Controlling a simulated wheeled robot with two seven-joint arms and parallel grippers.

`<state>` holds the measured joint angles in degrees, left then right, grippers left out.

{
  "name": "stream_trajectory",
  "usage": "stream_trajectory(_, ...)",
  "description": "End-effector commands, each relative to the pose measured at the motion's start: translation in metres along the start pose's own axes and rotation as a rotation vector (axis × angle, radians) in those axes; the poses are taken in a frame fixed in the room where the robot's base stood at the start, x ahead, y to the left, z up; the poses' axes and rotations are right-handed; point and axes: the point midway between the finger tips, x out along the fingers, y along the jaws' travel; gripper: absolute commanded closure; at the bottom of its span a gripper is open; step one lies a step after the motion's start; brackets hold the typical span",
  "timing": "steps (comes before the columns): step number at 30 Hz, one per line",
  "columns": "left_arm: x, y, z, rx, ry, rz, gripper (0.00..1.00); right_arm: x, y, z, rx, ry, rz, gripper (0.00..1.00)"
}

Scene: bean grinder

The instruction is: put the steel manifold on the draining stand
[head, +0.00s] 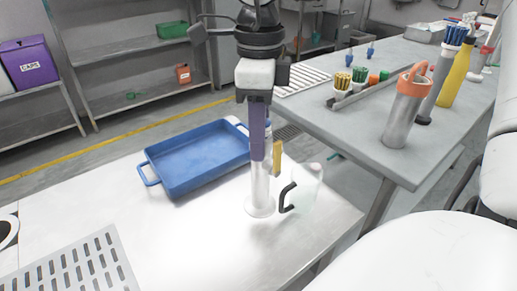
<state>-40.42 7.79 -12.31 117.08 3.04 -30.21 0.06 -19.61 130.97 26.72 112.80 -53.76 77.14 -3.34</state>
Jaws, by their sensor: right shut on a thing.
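My right gripper (266,160) comes down from the top middle over the steel table. It is shut on a shiny silver upright piece with a round foot (261,206), which looks like the steel manifold. Its upper part is hidden behind the purple finger, and I cannot tell whether its foot touches the table. A grey slotted panel (62,276), perhaps the draining stand, lies at the lower left, cut off by the picture edge and well apart from the held piece. My left gripper is not in view.
A clear jug with a black handle (288,197) is close to the right of the held piece. A blue tray (202,182) lies behind it to the left. The grey side table (370,170) carries a steel cylinder with an orange handle (402,118). The front middle is clear.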

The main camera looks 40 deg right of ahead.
Motion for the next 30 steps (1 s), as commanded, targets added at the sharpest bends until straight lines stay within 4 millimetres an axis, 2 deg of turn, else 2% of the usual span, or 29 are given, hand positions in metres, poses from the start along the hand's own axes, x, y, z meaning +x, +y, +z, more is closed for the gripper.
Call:
stream_trajectory(5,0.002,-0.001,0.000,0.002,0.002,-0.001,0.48,0.010,0.000,0.000,0.000,0.000,0.001,1.00)
stream_trajectory(13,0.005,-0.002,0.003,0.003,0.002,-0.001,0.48,0.047,0.000,0.000,0.000,0.000,0.001,1.00)
stream_trajectory(24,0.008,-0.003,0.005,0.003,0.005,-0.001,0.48,0.053,0.000,0.000,0.000,-0.002,-0.001,1.00)
stream_trajectory(25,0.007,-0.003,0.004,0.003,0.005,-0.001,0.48,0.051,0.000,0.000,0.000,-0.001,0.000,0.65)
stream_trajectory(27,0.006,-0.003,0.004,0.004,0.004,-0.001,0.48,0.051,0.000,0.000,0.000,0.000,0.000,0.53)
stream_trajectory(30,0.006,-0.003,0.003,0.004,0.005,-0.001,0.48,0.051,0.000,0.000,0.000,0.000,0.000,0.51)
